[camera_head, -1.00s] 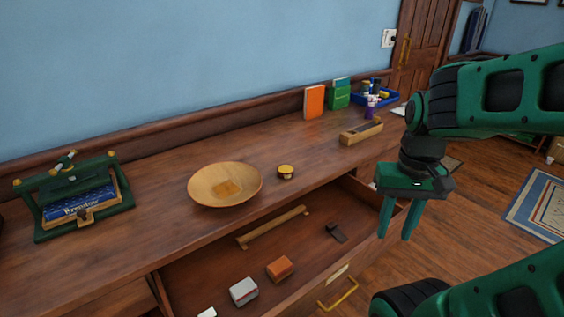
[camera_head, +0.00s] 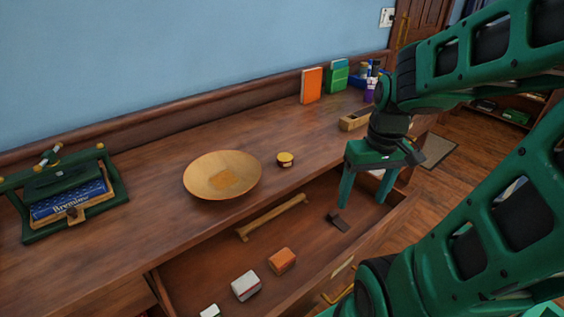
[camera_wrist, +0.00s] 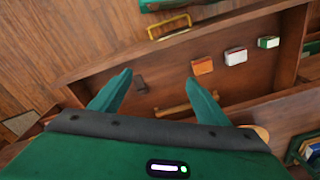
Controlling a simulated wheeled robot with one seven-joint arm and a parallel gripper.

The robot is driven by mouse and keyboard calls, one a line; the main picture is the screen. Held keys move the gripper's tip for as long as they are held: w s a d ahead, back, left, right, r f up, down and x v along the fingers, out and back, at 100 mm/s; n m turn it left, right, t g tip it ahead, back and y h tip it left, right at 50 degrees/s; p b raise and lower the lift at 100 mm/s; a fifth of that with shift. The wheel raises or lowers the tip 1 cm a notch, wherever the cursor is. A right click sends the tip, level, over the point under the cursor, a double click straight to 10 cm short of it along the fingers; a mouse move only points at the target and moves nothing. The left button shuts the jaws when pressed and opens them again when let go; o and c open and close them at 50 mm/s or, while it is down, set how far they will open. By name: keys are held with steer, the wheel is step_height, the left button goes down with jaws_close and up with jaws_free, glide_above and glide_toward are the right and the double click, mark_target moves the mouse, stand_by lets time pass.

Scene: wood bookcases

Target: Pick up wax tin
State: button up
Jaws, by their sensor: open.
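The wax tin, a small round tin with a yellow lid and dark side (camera_head: 285,160), sits upright on the wooden counter (camera_head: 140,195), just right of a shallow wooden bowl. My gripper (camera_head: 363,203) is open and empty, fingers pointing down, to the right of the tin and apart from it. It hangs above the right part of the open drawer. Its two fingers also show in the wrist view (camera_wrist: 159,80), spread apart over the drawer. I cannot make out the tin in the wrist view.
The wooden bowl (camera_head: 222,176) stands close left of the tin. The open drawer (camera_head: 205,262) holds a wooden bar (camera_head: 272,217), an orange block (camera_head: 282,260), a white-grey block (camera_head: 246,286) and a dark piece (camera_head: 338,222). A wooden plane-like block (camera_head: 352,121) stands behind my gripper.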

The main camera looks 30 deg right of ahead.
steer(key=w+a+f+n+t+y, duration=0.15)
steer(key=w+f+n, duration=0.25)
steer(key=w, duration=0.4)
steer(key=w+a+f+n+t+y, duration=0.1)
steer(key=w+f+n+t+y, duration=0.15)
steer(key=w+f, duration=0.45)
steer(key=n+t+y, duration=0.1)
steer(key=t, duration=0.7)
glide_toward(286, 157)
steer(key=shift+w+a+r, duration=0.1)
steer(key=shift+a+r, duration=0.2)
steer(key=shift+r, duration=0.05)
steer(key=shift+w, duration=0.3)
steer(key=x, duration=0.5)
steer(key=shift+f, duration=0.15)
steer(key=x, duration=0.5)
steer(key=shift+d+f, duration=0.1)
steer(key=shift+f, duration=0.25)
steer(key=c, duration=1.2)
